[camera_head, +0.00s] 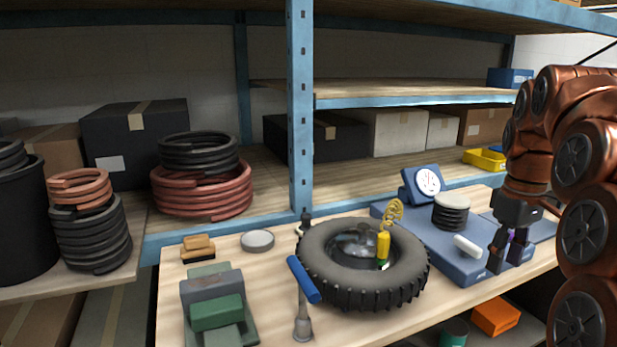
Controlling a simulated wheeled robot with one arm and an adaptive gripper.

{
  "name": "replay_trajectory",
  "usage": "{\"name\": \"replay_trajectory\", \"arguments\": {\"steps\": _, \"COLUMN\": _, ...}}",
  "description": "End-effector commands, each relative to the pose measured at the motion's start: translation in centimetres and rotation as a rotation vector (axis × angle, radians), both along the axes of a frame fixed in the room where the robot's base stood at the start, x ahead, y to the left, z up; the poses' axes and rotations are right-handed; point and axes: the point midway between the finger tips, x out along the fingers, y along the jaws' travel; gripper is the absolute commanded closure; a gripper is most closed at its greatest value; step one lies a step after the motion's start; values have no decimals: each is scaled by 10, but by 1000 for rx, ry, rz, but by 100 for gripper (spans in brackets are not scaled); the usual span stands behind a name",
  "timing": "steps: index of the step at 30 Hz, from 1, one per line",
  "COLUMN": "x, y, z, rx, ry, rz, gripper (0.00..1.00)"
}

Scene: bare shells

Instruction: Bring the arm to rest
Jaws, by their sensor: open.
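My copper-coloured arm (540,130) comes in from the right side of the head view and bends down. My gripper (508,262) hangs from it, fingers pointing down, over the right part of the wooden table (400,325). It is low above the blue scale (455,250), beside a white cylinder (467,246). A small purple patch (518,240) shows between or behind the fingers; I cannot tell what it belongs to. The fingers are apart. Whether the fingertips touch the blue base is not clear.
A black tyre (320,275) lies mid-table with a yellow coiled tool (383,245) in it. A blue-handled tool (303,280) stands left of it. A dark disc stack (451,215) is on the scale. A blue shelf post (300,110) rises behind the table.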

Motion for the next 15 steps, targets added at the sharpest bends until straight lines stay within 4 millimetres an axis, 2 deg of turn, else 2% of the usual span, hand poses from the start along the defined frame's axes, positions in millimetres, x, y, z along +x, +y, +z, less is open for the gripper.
{"name": "replay_trajectory", "arguments": {"steps": 8, "x": -22, "y": 44, "z": -4, "rx": 5, "ry": 21, "rz": -13, "gripper": 54}}
{"name": "replay_trajectory", "arguments": {"steps": 15, "x": -61, "y": 96, "z": -17, "rx": 3, "ry": 43, "rz": -49, "gripper": 54}}
